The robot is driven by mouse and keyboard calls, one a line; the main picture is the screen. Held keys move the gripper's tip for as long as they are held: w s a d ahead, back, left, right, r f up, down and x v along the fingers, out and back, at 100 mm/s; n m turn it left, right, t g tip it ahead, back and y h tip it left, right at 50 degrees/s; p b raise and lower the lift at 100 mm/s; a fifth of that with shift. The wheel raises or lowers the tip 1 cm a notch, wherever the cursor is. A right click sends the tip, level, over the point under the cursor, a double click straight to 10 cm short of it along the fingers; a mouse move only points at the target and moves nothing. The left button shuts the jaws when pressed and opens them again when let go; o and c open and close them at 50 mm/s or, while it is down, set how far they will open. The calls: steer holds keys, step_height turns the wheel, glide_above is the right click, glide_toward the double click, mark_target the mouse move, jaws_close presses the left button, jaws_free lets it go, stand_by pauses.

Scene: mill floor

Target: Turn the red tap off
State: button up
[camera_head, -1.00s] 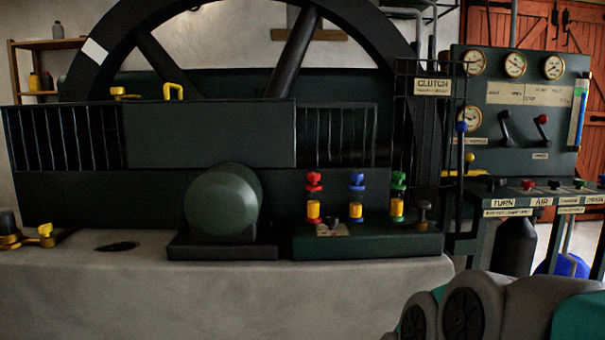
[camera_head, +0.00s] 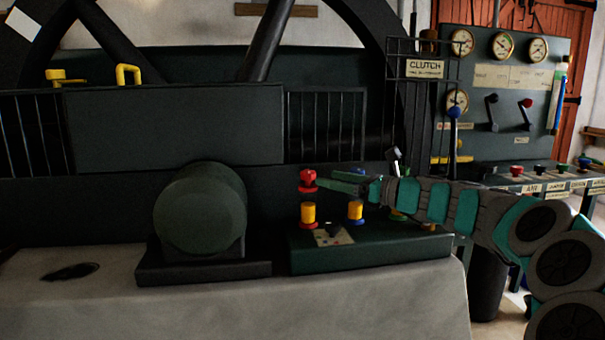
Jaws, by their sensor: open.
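The red tap's red handle (camera_head: 307,178) shows above a yellow body (camera_head: 308,212) on a dark green base at the machine's front. My gripper (camera_head: 326,181) reaches in from the right, with its fingertips just right of the red handle. It is open, and I cannot tell whether it touches the handle or whether the handle is between the fingers.
The blue tap's yellow body (camera_head: 355,210) stands to the right; my gripper hides its top. My arm mostly hides the green tap. A rounded green housing (camera_head: 200,210) stands left of the red tap. A gauge panel (camera_head: 500,75) is at the right.

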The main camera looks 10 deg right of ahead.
mark_target(314, 176)
steer(key=x, duration=0.7)
steer(key=shift+w+a+f, duration=0.1)
steer(key=shift+a, duration=0.2)
steer(key=shift+c, duration=0.3)
jaws_close()
